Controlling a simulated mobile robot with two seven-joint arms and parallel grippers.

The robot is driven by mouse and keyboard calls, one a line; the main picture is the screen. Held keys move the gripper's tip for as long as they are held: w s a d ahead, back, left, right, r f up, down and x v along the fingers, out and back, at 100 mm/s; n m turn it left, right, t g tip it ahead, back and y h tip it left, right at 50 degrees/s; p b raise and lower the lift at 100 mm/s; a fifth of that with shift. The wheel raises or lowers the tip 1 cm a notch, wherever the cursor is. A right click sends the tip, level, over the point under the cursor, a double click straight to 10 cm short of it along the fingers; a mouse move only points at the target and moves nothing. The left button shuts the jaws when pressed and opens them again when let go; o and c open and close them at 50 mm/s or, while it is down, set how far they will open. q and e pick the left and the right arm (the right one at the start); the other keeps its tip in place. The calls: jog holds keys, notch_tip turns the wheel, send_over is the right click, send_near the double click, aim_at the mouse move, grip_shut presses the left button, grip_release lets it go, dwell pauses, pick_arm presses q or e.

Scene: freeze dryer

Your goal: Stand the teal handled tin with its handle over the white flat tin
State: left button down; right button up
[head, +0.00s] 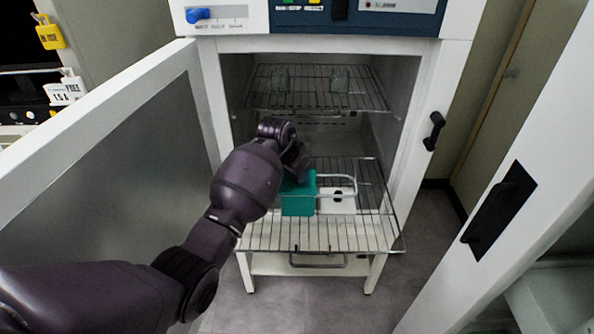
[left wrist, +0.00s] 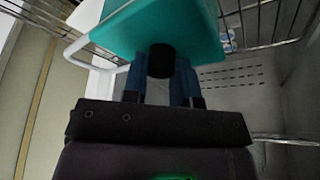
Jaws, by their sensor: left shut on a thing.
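The teal handled tin (head: 298,198) is upright at the pulled-out lower wire shelf. Its white handle (head: 345,178) reaches out to the right, above the white flat tin (head: 326,207), which lies on the same shelf. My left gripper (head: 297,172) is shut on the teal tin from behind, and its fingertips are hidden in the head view. In the left wrist view the fingers (left wrist: 165,75) meet the teal tin (left wrist: 170,28), with the handle (left wrist: 92,50) to the left. I cannot tell whether the teal tin touches the shelf. My right gripper is not in view.
The lower wire shelf (head: 275,238) has free room in front of the tins. The upper shelf (head: 310,101) holds two small clear things. The cabinet's open door (head: 130,150) stands to the left of my arm. Another white door (head: 500,150) is at the right.

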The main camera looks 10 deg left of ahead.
pick_arm(q)
jog(key=c, duration=0.9)
grip_release()
jog(key=shift+f, duration=0.1)
